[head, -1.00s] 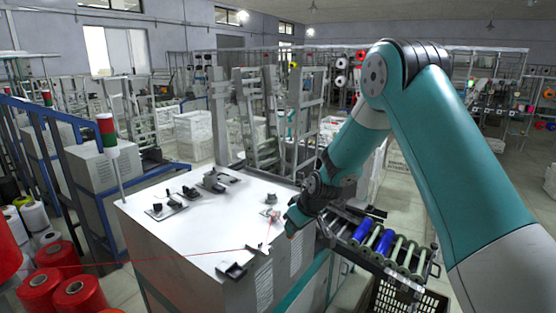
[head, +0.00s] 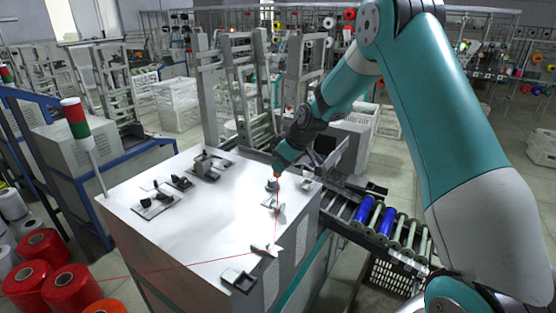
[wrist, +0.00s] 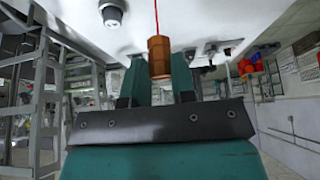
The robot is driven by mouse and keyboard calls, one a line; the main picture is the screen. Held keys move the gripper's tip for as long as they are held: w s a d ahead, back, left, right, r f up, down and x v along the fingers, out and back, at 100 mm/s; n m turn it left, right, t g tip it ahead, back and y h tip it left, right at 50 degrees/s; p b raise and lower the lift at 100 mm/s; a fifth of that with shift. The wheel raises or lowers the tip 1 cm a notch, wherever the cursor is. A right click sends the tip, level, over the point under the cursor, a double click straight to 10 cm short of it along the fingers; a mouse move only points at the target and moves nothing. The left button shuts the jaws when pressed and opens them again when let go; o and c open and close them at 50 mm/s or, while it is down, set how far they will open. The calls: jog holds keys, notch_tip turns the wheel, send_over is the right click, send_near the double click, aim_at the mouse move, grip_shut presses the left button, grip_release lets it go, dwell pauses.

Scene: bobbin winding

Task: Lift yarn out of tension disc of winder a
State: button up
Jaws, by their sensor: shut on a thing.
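My gripper (head: 278,176) is over the right rear part of the winder's white top (head: 205,230). In the wrist view its teal fingers (wrist: 160,75) are shut on an orange-brown six-sided piece (wrist: 159,57). The red yarn (wrist: 156,15) leads away from that piece. In the head view the yarn (head: 276,228) runs from the gripper past a small fitting (head: 273,204) to a fitting near the front edge (head: 266,250), then left toward the red cones. I cannot tell which fitting is the tension disc, or whether the yarn sits in it.
Red yarn cones (head: 73,288) stand at the lower left. A signal lamp (head: 76,118) rises at the top's left corner. Dark fittings (head: 210,165) stand on the rear left of the top. A roller rack with blue bobbins (head: 381,223) is on the right.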

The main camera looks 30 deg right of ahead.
notch_tip(320, 180, down, 7)
jog(key=b, duration=0.4)
jog(key=shift+f, duration=0.15)
jog(key=shift+r+p, duration=0.35)
jog(key=shift+s, duration=0.15)
jog(key=shift+f+b, duration=0.1)
jog(key=shift+b, duration=0.25)
jog(key=shift+f+b, duration=1.6)
jog(key=shift+f, duration=0.3)
jog(key=shift+r, duration=0.2)
jog(key=shift+r+p, duration=0.8)
jog(key=shift+r, duration=0.6)
